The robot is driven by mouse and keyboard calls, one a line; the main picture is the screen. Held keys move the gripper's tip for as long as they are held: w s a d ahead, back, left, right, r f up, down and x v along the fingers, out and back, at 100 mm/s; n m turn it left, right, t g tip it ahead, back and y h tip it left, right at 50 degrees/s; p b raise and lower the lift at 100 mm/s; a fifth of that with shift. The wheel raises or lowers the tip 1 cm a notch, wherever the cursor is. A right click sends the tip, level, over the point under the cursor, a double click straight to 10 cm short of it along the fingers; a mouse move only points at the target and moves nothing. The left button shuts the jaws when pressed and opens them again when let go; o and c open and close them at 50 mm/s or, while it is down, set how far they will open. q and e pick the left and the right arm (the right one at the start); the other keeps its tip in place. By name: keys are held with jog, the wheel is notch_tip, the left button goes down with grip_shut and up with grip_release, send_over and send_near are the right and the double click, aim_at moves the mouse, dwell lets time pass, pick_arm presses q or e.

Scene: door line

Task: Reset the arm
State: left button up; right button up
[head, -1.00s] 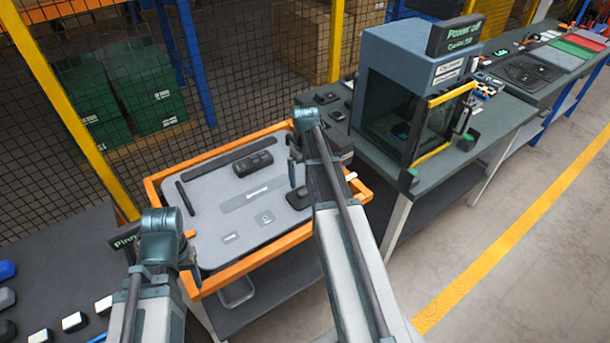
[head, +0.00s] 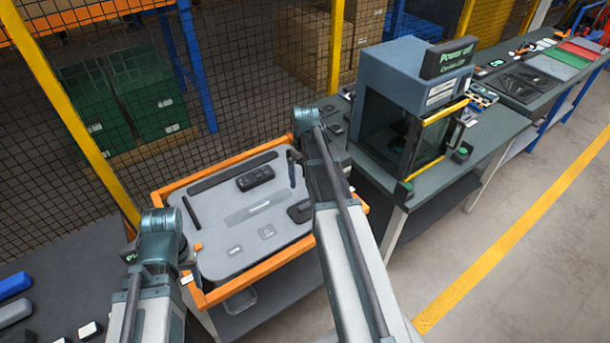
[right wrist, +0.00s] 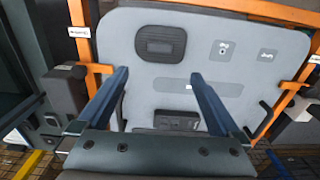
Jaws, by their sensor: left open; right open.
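My left arm comes in at the lower left of the head view, its wrist bent over the cart's left edge. My left gripper (head: 186,264) is open but mostly hidden behind its own wrist. My right arm reaches up the middle, over the cart's right side. My right gripper (head: 294,168) shows only partly there. In the right wrist view the right gripper (right wrist: 158,76) is open, with two blue-grey fingers wide apart and nothing between them. A grey tray panel (right wrist: 150,92) lies beyond the fingers.
The orange-framed cart (head: 262,268) holds the grey panel with several dark parts. A grey cabinet (head: 395,80) with a "Power cell" sign stands on a bench at right. A dark table (head: 60,265) is at left, mesh fence (head: 245,85) behind. Floor at lower right is clear.

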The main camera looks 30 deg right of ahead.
dwell(0.4)
jog(key=s+a+f+n+b, duration=0.1)
jog(key=s+a+f+b, duration=0.3)
jog(key=a, duration=0.6)
jog(key=s+a+f+n+b, duration=0.1)
jog(key=s+a+f+b, duration=0.3)
jog(key=s+a, duration=0.3)
jog(key=s+a+f+h+b, duration=0.1)
jog(key=s+a+f+b, duration=0.2)
jog(key=a, duration=1)
jog(key=shift+s+a+f+n+b, duration=0.15)
jog(key=shift+s+f+n+b, duration=0.1)
jog(key=shift+s, duration=0.4)
jog(key=shift+s+a+f+n+b, duration=0.1)
jog(key=shift+s+f+n+b, duration=0.1)
jog(key=shift+s, duration=0.4)
